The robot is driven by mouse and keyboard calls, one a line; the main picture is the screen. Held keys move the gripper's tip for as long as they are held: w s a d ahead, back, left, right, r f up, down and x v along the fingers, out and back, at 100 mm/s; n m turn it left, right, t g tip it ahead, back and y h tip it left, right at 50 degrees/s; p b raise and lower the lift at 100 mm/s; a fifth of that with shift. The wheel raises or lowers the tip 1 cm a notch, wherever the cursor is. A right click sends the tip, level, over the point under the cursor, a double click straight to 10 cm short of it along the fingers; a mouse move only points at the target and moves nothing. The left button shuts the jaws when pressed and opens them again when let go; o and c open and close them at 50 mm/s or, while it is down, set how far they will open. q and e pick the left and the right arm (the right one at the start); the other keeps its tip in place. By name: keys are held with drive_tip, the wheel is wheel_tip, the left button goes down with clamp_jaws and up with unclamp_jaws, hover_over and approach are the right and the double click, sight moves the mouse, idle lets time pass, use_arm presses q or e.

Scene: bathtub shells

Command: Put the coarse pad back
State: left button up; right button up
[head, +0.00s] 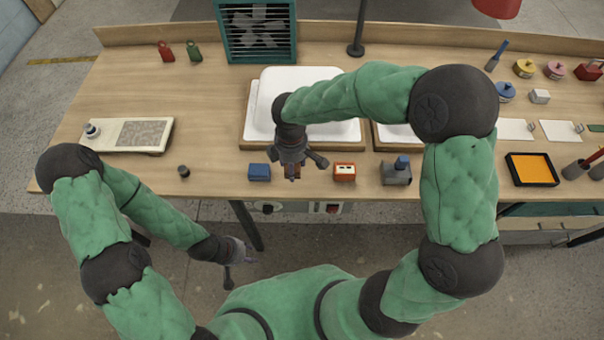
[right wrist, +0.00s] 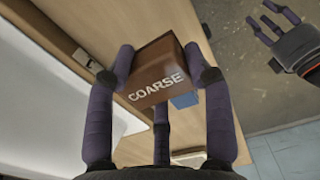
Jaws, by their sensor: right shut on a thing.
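The coarse pad (right wrist: 158,75) is a brown block with "COARSE" in white letters on its side. My right gripper (right wrist: 165,80) is shut on it, with fingers on both sides of the block. In the head view my right gripper (head: 291,168) hangs over the bench's front part, between a blue block (head: 259,172) and a red-orange block with a white top (head: 344,172); the pad is hidden there. My left gripper (head: 232,270) is low in front of the bench, empty, with its fingers spread. It also shows in the right wrist view (right wrist: 272,28).
A white tray (head: 255,112) in a wooden frame lies behind the right gripper. A grey block with a blue part (head: 396,170) stands to the right. A scale-like device (head: 125,134) and a small dark cylinder (head: 184,171) are at left. The bench between them is clear.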

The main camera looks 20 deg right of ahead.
drive_tip(key=d+f, duration=0.1)
drive_tip(key=d+f+b, duration=0.1)
drive_tip(key=f, duration=0.1)
drive_tip(key=shift+w+d+f, duration=0.2)
drive_tip(key=shift+w+d, duration=0.1)
drive_tip(key=shift+w, duration=0.1)
wheel_tip(320, 180, down, 3)
drive_tip(key=shift+w+d+f+b, duration=0.1)
drive_tip(key=shift+f+b, duration=0.1)
drive_tip(key=shift+b, duration=0.75)
drive_tip(key=shift+r, duration=0.1)
drive_tip(key=o, duration=0.7)
drive_tip(key=shift+f, duration=0.2)
drive_tip(key=o, duration=0.4)
wheel_tip(320, 180, up, 12)
drive_tip(key=p, duration=0.4)
drive_tip(key=shift+r+p, duration=0.2)
drive_tip(key=shift+p, duration=0.15)
